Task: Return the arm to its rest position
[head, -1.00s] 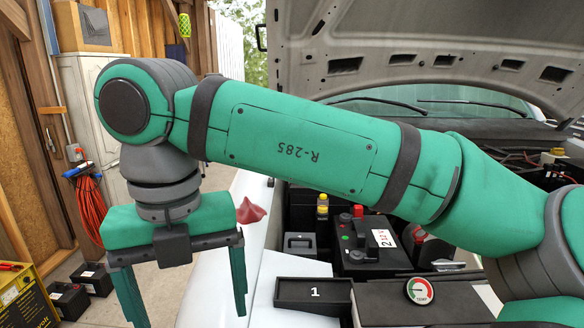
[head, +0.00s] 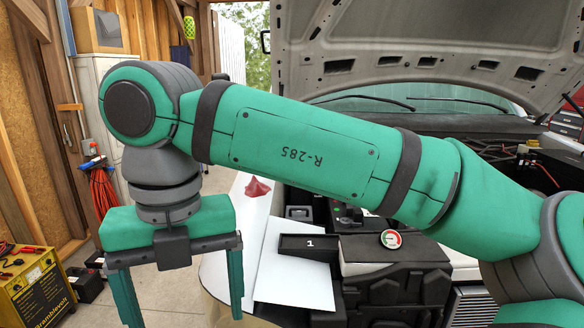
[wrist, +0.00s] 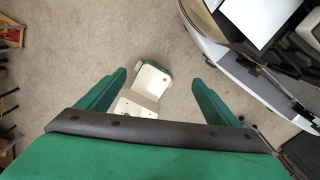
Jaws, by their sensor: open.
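My gripper (head: 180,288) hangs at the left in the head view, pointing down, with its two green fingers wide apart and nothing between them. In the wrist view my gripper (wrist: 158,85) is also open, above bare concrete floor, with part of my own white and green base below. My green arm stretches across the middle of the head view, bent at the elbow, and hides part of the engine bay behind it.
The pickup's open hood (head: 420,50) rises behind my arm. A red cloth (head: 257,187) lies on the white fender. A black tray marked 1 (head: 308,246) sits on a white sheet (head: 292,285). A yellow charger (head: 38,292) stands at the left. Floor below the gripper is clear.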

